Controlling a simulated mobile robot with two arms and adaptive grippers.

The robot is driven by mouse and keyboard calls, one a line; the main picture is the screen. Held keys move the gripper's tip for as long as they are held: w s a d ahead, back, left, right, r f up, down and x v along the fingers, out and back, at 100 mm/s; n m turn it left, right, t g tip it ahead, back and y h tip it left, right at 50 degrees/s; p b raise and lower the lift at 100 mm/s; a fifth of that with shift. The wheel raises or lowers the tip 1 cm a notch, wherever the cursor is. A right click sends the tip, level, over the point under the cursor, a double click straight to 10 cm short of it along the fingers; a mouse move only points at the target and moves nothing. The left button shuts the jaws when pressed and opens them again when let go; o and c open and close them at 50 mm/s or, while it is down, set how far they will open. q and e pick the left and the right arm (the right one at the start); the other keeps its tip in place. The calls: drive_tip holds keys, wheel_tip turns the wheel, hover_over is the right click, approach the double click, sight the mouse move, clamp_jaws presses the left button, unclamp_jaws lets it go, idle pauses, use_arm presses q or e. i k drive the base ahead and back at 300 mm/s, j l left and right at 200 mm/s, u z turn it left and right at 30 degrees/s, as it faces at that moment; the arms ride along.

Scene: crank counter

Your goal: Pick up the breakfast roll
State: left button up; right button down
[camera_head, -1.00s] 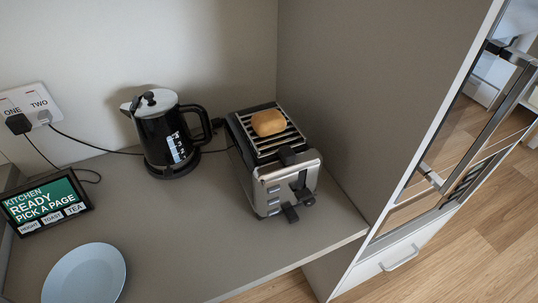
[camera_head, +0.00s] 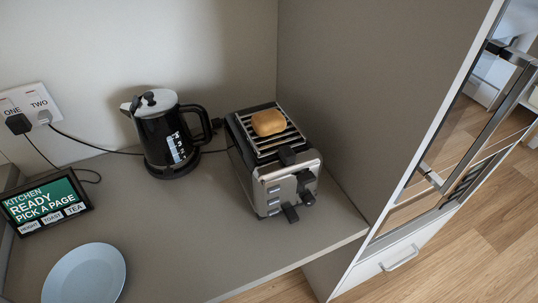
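The breakfast roll (camera_head: 268,122) is a small golden-brown bun. It lies on the dark slatted rack on top of the toaster (camera_head: 268,188), towards its back end. The toaster is silver and black, with a knob and levers on its front. Neither of my grippers shows in the head view, so nothing of mine touches the roll.
A black kettle (camera_head: 157,128) with a grey lid stands left of the toaster. A tablet screen (camera_head: 47,204) and a pale blue plate (camera_head: 88,277) are at the left. A tall cabinet panel (camera_head: 375,90) rises close to the toaster's right. The front middle counter is clear.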

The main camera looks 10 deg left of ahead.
sight(271, 122)
drive_tip(key=k+j+z, duration=0.25)
drive_tip(key=k, duration=0.2)
drive_tip(key=k+z, duration=0.3)
drive_tip(key=k, duration=0.2)
